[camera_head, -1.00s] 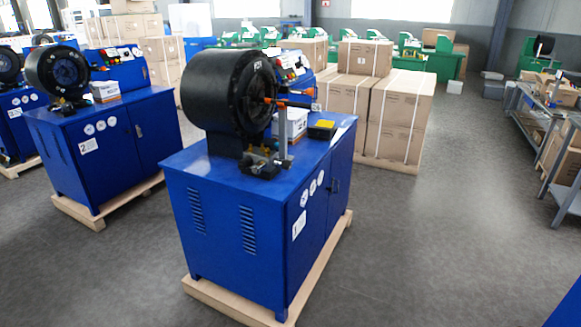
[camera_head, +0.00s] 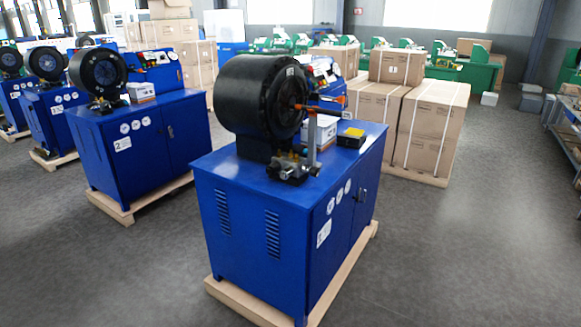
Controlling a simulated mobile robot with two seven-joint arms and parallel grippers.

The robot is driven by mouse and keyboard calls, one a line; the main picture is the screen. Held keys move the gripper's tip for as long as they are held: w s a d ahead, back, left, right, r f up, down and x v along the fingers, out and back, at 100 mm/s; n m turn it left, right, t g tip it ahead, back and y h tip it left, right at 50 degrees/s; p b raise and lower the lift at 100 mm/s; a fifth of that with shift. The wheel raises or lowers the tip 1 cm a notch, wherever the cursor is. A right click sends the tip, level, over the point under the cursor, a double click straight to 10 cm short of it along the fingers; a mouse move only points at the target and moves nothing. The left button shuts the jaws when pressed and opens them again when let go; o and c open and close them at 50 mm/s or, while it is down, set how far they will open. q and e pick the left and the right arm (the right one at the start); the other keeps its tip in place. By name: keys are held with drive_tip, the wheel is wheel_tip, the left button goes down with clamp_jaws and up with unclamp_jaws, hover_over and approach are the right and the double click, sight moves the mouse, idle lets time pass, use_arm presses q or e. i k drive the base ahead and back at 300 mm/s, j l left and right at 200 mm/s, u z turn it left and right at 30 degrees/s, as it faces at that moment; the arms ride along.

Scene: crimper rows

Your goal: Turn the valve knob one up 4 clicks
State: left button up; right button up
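A blue crimper machine (camera_head: 255,218) with a label that appears to read 1 stands nearest, on a wooden pallet. Its big black crimping head (camera_head: 255,100) sits on top. Below the head's right side is a small metal valve block (camera_head: 291,168) with a yellowish part beside an upright post (camera_head: 311,135). An orange handle (camera_head: 307,107) sticks out at the head's front. The valve knob itself is too small to tell apart. Neither of my grippers is in view.
A second blue crimper (camera_head: 140,150), labelled 2, stands to the left, with more behind it. Stacked cardboard boxes (camera_head: 430,125) stand behind the near machine. Grey shelving (camera_head: 565,130) is at the right edge. The grey floor (camera_head: 470,240) at right is clear.

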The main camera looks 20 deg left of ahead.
sight(314, 172)
drive_tip(key=i+j, duration=0.3)
drive_tip(key=i, duration=0.2)
drive_tip(key=i+j+u, duration=0.1)
drive_tip(key=i+j, duration=0.25)
drive_tip(key=i, duration=0.1)
